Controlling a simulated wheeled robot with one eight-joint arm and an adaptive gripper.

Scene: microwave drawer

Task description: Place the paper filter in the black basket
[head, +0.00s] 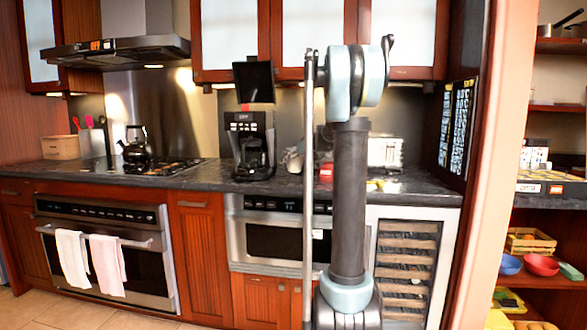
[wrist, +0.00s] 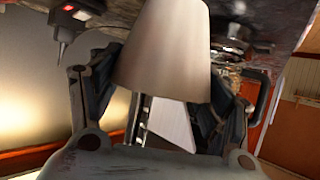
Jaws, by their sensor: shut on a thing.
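A pale, cone-shaped thing, which I take to be the paper filter (wrist: 165,40), fills the upper middle of the wrist view. My gripper (wrist: 160,80) is shut on it, with one dark finger at each side. In the head view a black coffee maker (head: 249,146) stands on the counter, and a black square panel (head: 253,82) stands just above it, like a raised lid. I cannot make out the black basket for sure in either view. In the head view my gripper and the filter cannot be made out.
The dark counter (head: 215,176) runs along the wall. A black kettle (head: 136,147) stands on the stove left of the coffee maker. A white toaster-like appliance (head: 385,151) and a small red thing (head: 326,169) stand to the right. Cabinets (head: 230,40) hang above.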

